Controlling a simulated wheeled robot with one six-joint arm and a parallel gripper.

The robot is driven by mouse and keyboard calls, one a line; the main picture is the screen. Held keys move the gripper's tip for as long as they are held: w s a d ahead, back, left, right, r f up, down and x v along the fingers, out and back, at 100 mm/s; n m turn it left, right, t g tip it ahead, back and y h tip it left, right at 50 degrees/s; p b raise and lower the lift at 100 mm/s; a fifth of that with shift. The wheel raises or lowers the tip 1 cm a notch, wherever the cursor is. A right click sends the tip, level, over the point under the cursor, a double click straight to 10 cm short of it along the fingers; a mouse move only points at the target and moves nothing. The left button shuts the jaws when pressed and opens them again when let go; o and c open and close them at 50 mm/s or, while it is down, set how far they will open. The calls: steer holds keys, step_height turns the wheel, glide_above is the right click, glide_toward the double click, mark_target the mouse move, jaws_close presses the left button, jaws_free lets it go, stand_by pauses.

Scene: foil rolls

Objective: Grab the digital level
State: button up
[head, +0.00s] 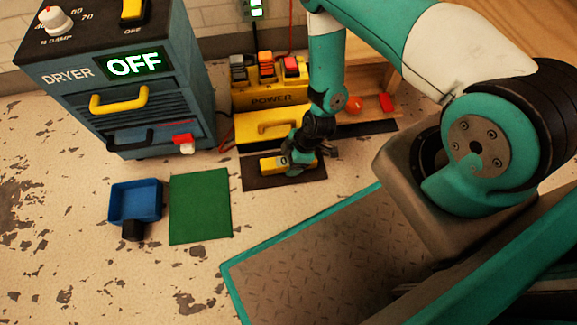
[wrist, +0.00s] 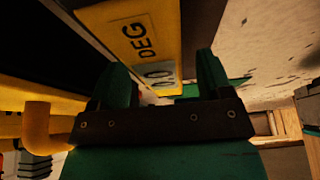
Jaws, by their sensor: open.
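The yellow digital level (head: 271,165) lies on a dark mat (head: 262,183) in front of the yellow power box. My gripper (head: 298,163) is down at the level and covers part of it in the head view. In the wrist view the level (wrist: 132,38) shows a "DEG" label and runs up between the two green fingers of my gripper (wrist: 163,82). The fingers are open, one on either side of the level. I cannot tell whether either finger touches it.
The yellow power box (head: 264,100) with switches stands just behind the mat. The blue dryer (head: 145,100) stands at left. A green mat (head: 200,208) and a blue tray (head: 135,202) lie on the floor, front left. An orange ball (head: 355,103) and red block (head: 388,102) sit behind right.

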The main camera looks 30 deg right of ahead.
steer(key=shift+x, duration=0.8)
steer(key=shift+r, duration=0.1)
steer(key=shift+c, duration=0.2)
steer(key=c, duration=1.1)
steer(key=shift+o, duration=0.2)
